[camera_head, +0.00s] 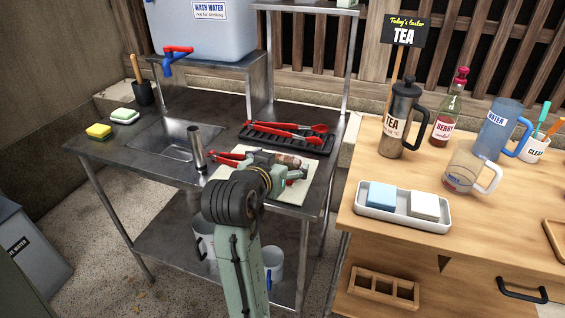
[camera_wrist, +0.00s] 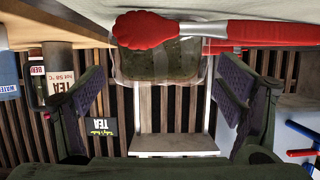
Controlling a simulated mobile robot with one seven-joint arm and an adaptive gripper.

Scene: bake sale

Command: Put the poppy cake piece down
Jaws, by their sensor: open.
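The poppy cake piece (camera_wrist: 160,66) looks like a dark block in clear wrapping. In the wrist view, which is upside down, it rests on the pale mat, partly covered by the red head of a pair of tongs (camera_wrist: 145,30). In the head view the piece (camera_head: 290,160) is mostly hidden by my gripper (camera_head: 282,168) over the white mat (camera_head: 297,190) on the steel counter. My gripper is open in the wrist view (camera_wrist: 160,100), its two dark pads wide apart with nothing between them. The piece lies beyond the fingertips.
Red-tipped tongs (camera_head: 285,128) lie on a black rack (camera_head: 262,140) behind the mat. A metal cylinder (camera_head: 196,147) stands to the left, beside the sink (camera_head: 165,143). A wooden table (camera_head: 480,235) at the right holds a tea press (camera_head: 400,120) and a white tray (camera_head: 373,213).

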